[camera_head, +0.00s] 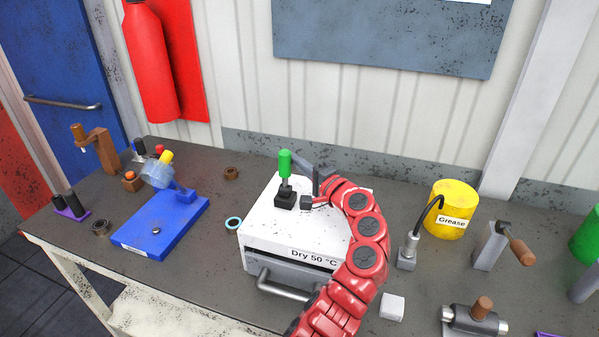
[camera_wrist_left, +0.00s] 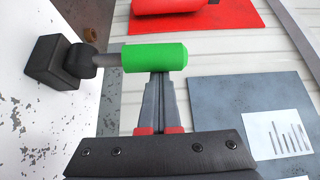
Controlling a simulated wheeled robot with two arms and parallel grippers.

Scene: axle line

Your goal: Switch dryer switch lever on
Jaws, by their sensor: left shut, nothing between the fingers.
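The dryer (camera_head: 262,225) is a white box labelled "Dry 50 °C", standing on the bench. Its switch lever has a green handle (camera_head: 285,163) on a black base (camera_head: 285,200) and stands about upright. In the left wrist view the green handle (camera_wrist_left: 155,57) lies sideways across the picture, joined by a grey rod to the black base (camera_wrist_left: 46,62). My left gripper (camera_head: 300,163) is just right of the handle, above the dryer top. Its shut, empty fingers (camera_wrist_left: 160,76) point at the handle's end part. I cannot tell whether they touch it.
A yellow grease can (camera_head: 453,222) and a grey device with a black cable (camera_head: 408,250) stand right of the dryer. A white block (camera_head: 392,307) sits in front.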

